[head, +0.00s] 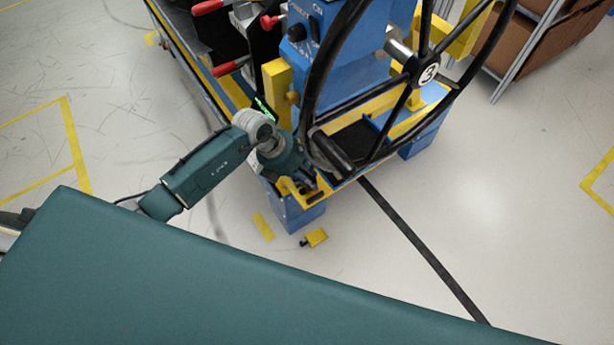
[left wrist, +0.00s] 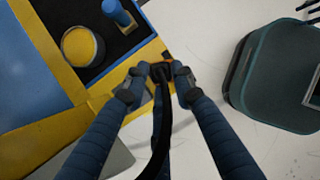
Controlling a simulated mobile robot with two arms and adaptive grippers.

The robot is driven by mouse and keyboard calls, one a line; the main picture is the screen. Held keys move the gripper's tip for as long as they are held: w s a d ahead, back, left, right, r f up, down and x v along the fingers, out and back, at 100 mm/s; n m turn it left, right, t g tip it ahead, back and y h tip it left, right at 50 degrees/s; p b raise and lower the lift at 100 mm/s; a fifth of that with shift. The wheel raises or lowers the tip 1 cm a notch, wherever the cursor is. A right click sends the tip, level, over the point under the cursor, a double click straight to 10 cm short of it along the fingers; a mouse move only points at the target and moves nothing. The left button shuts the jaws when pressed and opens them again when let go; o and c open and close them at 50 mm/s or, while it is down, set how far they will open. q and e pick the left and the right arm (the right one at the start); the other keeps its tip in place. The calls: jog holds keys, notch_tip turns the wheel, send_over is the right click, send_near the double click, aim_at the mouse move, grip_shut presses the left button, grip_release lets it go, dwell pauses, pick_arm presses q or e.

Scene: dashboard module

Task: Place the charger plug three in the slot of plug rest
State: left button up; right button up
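In the left wrist view, a black plug (left wrist: 161,72) with a thick black cable sits between the two fingertips of my left gripper (left wrist: 160,78), which is closed on it. The plug is over or beside the yellow edge (left wrist: 108,82) of the blue and yellow module. I cannot tell whether it touches the edge. The plug rest slot cannot be made out clearly. My right gripper is not in view.
The steering wheel and a black handle (head: 331,156) stand close to my left gripper. A dark tray area with a yellow round knob (left wrist: 80,46) and a blue post (left wrist: 118,13) is beside the gripper.

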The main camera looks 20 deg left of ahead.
pick_arm(q)
jog(key=o, duration=0.3)
jog(key=shift+r, duration=0.1)
jog(key=shift+r, duration=0.15)
jog(key=v, duration=1.2)
jog(key=shift+r, duration=0.15)
dwell(0.4)
